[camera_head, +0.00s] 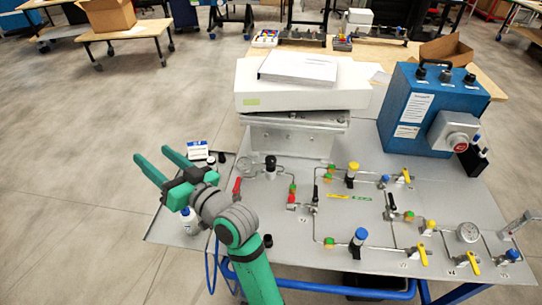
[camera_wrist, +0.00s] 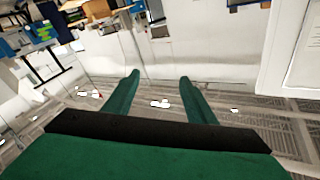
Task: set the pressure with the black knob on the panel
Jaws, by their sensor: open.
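The grey panel (camera_head: 350,208) lies on the table with thin pipes, valves and fittings on it. A black knob (camera_head: 270,161) stands upright near its far left part, in front of the white box. My gripper (camera_head: 151,154) is open and empty, to the left of the black knob and apart from it. Its green fingers point to the far left, away from the panel. In the wrist view my gripper (camera_wrist: 160,78) also shows open with nothing between the fingers. The black knob is not in the wrist view.
A blue box (camera_head: 408,108) with a grey and red switch stands at the back right. A white box (camera_head: 300,85) stands behind the panel. A red lever (camera_head: 237,186) and a small white bottle (camera_head: 189,220) are near my arm. Open floor lies to the left.

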